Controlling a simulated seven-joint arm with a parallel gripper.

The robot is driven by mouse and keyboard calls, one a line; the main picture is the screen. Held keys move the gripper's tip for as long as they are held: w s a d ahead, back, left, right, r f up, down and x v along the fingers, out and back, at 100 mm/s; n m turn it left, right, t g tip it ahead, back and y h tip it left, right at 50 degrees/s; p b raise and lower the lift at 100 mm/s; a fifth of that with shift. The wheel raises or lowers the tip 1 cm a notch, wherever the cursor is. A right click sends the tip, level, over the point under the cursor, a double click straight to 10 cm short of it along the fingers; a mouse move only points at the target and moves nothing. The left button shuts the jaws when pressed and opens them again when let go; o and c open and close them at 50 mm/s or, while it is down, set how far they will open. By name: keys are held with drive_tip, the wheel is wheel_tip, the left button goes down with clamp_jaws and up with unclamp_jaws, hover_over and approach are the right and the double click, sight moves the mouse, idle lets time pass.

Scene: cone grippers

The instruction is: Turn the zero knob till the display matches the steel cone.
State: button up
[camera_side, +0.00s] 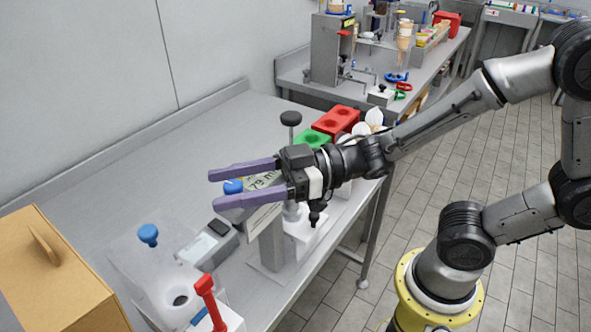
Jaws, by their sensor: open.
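My gripper (214,189) is open and empty, its two purple fingers pointing left above the bench. A blue knob (148,235) stands left of the screen, and another blue cap (233,186) shows between the fingers. I cannot pick out the steel cone. My gripper partly hides a pale sign with writing.
A cardboard box (50,272) stands at the lower left, and a red-handled part (208,300) at the front edge. Green (312,138) and red (338,120) blocks stand behind my gripper. The bench's back left (150,165) is clear.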

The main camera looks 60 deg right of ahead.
drive_tip(key=v, duration=1.1)
idle(0.4)
drive_tip(key=shift+x, duration=5.4)
drive_tip(key=shift+r, duration=0.15)
